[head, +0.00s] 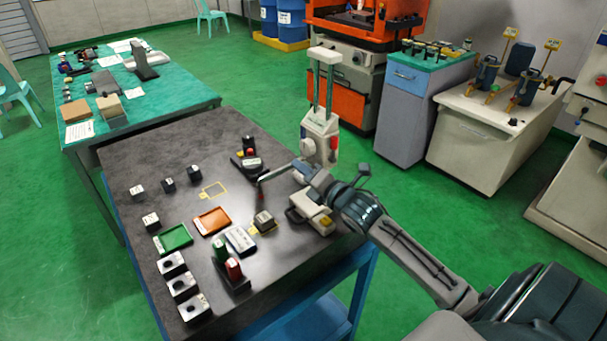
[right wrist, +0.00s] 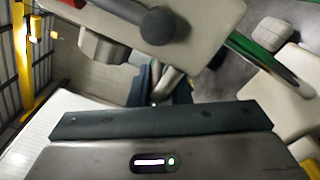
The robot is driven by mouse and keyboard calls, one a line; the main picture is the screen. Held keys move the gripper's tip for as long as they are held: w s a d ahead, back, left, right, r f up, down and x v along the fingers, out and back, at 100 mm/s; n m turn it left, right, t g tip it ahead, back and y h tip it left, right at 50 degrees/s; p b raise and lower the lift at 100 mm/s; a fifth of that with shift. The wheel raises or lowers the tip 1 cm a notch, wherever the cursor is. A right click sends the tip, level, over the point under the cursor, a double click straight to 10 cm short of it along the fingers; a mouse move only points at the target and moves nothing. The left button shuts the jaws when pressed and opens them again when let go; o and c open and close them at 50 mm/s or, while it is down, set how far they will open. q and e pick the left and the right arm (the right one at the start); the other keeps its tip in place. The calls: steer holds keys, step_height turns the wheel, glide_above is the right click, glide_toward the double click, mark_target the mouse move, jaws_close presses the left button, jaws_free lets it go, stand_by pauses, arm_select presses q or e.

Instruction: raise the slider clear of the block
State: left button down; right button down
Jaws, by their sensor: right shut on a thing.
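A stand with two upright columns (head: 323,92) is at the right rear of the dark table. Its pale slider (head: 320,128) sits low on the columns. A thin arm (head: 277,174) reaches left from it and bends down to a reddish tip. A small block (head: 264,221) rests on a yellow-marked patch in front of the tip; I cannot tell whether they touch. My right gripper (head: 314,178) is shut at the slider's lower part; its fingertips are hard to make out. The right wrist view shows a dark ball knob (right wrist: 157,25) and a column (right wrist: 262,62) close by. My left gripper is not in view.
The dark table (head: 125,160) also holds a green tray (head: 173,239), an orange tray (head: 212,221), a red and a green cylinder, and several small blocks. A black fixture (head: 247,163) stands left of the stand. A machine and cabinet (head: 420,95) are behind.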

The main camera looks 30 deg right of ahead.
steer(key=c, duration=1.5)
jaws_free()
steer(key=shift+s+f, duration=0.1)
steer(key=shift+s, duration=0.05)
steer(key=shift+s+d+b, duration=0.2)
steer(key=shift+s+b, duration=0.1)
steer(key=shift+s, duration=1.45)
steer(key=shift+s+d+b, duration=0.15)
steer(key=shift+s+b, duration=0.1)
steer(key=shift+s, duration=1.5)
steer(key=shift+s+d+b, duration=0.2)
steer(key=shift+s+b, duration=0.1)
steer(key=shift+s, duration=1.45)
